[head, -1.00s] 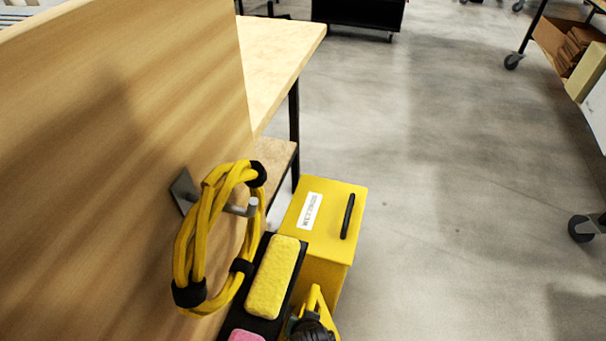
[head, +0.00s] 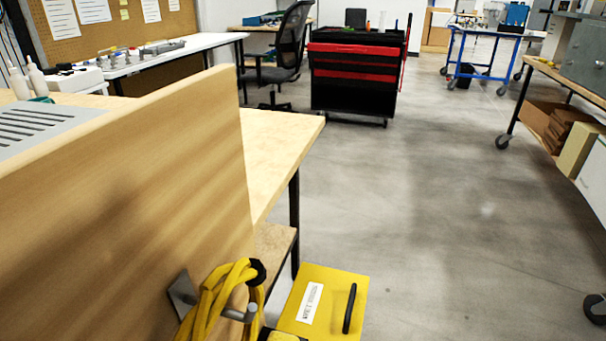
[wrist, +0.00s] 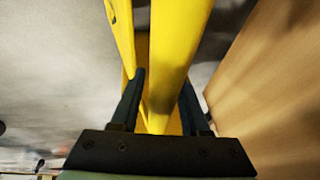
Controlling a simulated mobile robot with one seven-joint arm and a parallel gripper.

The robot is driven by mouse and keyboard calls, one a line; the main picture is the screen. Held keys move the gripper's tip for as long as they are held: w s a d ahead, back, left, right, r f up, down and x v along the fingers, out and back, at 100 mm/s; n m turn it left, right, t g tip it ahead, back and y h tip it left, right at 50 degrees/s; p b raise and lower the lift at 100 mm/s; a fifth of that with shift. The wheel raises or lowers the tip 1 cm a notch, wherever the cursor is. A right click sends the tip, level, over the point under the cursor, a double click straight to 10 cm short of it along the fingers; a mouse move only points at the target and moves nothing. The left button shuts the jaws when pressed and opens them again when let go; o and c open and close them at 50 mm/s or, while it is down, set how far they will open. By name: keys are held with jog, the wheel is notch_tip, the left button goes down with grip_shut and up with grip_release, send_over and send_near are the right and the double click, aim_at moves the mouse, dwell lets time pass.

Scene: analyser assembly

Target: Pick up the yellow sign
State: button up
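The yellow sign (wrist: 168,62) fills the middle of the wrist view as long, smooth yellow panels running away from the camera. My gripper (wrist: 163,85) has one dark finger on each side of it, and the fingers appear closed against its sides. The far end of the sign is out of frame. In the head view now, neither my gripper nor the sign can be made out.
A wooden panel (head: 130,170) stands at the left, with a coiled yellow cable (head: 215,295) on its hook. A yellow box (head: 325,300) with a black handle stands beside it. A workbench (head: 275,150) is behind. Open floor (head: 430,220) lies right. A black-red cart (head: 355,80) stands farther back.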

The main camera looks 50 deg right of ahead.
grip_shut()
dwell(1.0)
